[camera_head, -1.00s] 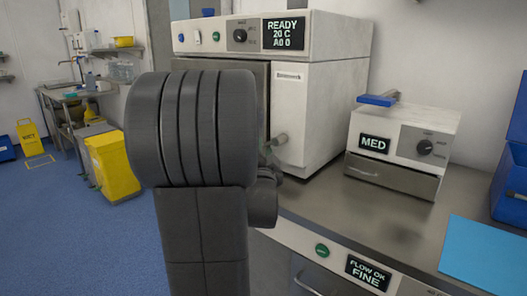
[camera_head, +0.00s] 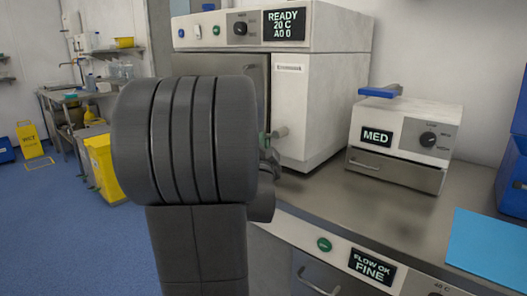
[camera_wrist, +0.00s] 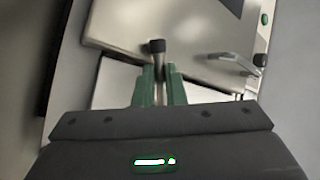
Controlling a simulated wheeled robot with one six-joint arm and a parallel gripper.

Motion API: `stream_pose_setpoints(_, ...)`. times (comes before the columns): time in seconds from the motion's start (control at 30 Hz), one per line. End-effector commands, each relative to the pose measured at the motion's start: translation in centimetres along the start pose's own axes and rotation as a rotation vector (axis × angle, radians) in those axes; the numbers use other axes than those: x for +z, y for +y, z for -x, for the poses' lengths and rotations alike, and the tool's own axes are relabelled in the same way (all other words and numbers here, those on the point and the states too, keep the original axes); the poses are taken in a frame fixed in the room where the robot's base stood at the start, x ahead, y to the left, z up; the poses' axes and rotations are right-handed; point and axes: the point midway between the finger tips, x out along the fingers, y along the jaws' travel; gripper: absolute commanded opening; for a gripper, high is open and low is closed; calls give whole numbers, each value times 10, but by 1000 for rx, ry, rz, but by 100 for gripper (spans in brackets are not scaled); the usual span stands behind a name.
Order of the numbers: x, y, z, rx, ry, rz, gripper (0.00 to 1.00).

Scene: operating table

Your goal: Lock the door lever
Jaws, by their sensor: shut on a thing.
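The steriliser-like cabinet (camera_head: 320,95) stands on the steel counter, with its front door (camera_head: 222,66) mostly hidden behind my arm. A grey lever end (camera_head: 279,132) sticks out at the door's right edge. In the wrist view the lever (camera_wrist: 157,47) shows as a dark knob on a short stem, between the green fingers of my gripper (camera_wrist: 158,85). The fingers are shut on the stem, below the knob. In the head view my gripper (camera_head: 268,152) is mostly hidden behind my dark arm links. I cannot tell whether the lever is locked.
A smaller box reading MED (camera_head: 405,143) with a blue-handled top stands right of the cabinet. A blue sheet (camera_head: 488,246) lies at the counter's right. A yellow bin (camera_head: 104,168) and a wet-floor sign (camera_head: 30,140) stand on the floor at left.

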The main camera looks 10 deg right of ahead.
Motion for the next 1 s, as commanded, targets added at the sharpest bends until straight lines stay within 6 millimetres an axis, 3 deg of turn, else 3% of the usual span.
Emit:
stream_pose_setpoints(0.23,0,0,0,2,-1,-2,0)
stream_pose_setpoints(0.27,0,0,0,2,-1,-2,14)
stream_pose_setpoints(0.37,0,0,0,2,-1,-2,33)
stream_pose_setpoints(0.73,0,0,6,1,-1,-1,33)
stream_pose_setpoints(0.87,0,0,24,2,-1,-1,33)
stream_pose_setpoints(1.0,1,0,56,2,-2,-2,33)
